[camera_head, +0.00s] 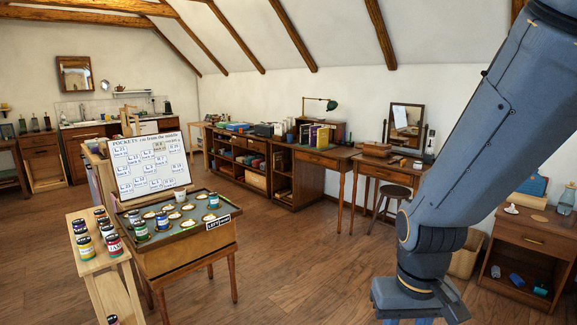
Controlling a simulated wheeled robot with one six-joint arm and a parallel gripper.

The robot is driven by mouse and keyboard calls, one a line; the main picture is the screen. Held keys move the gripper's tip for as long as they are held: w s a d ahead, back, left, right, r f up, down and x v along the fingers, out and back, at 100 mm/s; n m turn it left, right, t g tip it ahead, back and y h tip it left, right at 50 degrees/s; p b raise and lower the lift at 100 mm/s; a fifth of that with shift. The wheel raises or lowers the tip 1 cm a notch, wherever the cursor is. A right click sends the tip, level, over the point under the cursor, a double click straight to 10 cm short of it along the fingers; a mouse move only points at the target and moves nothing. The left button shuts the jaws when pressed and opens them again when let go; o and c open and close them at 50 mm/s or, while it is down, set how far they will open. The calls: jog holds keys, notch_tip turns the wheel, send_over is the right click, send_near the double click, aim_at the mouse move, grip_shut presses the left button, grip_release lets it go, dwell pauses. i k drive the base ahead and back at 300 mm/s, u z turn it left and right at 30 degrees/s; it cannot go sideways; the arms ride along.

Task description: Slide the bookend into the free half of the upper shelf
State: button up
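I cannot pick out the bookend for certain in the head view. A low wooden bookcase (267,200) stands along the back wall, with books and boxes on its upper and lower shelves. It is too far and small to tell which half of an upper shelf is free. My blue-grey arm crosses the right side of the view.
A wooden stand (190,258) with a tray of jars and a lettered board (149,163) is at front left, beside a bench (92,262) with several jars. Desks (323,158) line the wall. A small cabinet (530,236) is at right. Open floor (300,265) lies between.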

aim_at(285, 163)
jog(key=u, duration=0.25)
jog(key=i, duration=6.2)
jog(key=u, duration=1.75)
jog(key=i, duration=0.3)
jog(key=z, duration=0.3)
